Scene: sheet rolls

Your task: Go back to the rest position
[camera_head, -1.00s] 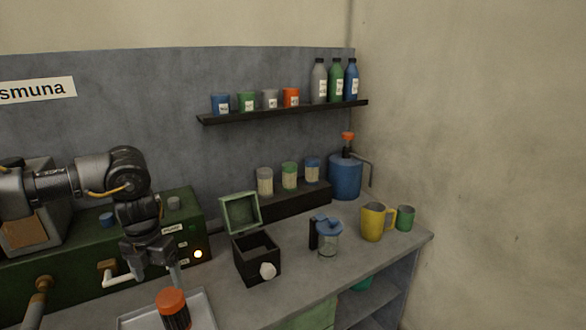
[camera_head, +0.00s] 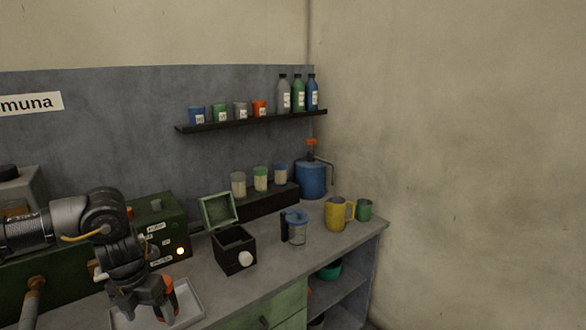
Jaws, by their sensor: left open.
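My left gripper (camera_head: 146,308) is at the lower left in the head view, pointing down over the light metal tray (camera_head: 190,301) on the worktop. It is open. Orange patches show at the sides of the gripper. The dark container with an orange lid is not clearly visible; the gripper may hide it, and I cannot tell whether they touch. My left arm reaches in from the left edge, in front of the green machine (camera_head: 172,217). My right gripper is not in view.
Right of the tray stand an open dark box (camera_head: 234,255) with a white knob, a blue-lidded jar (camera_head: 297,230), a yellow jug (camera_head: 336,216) and a green mug (camera_head: 365,210). A blue pump canister (camera_head: 312,180) stands behind. A wall shelf (camera_head: 250,121) holds cups and bottles.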

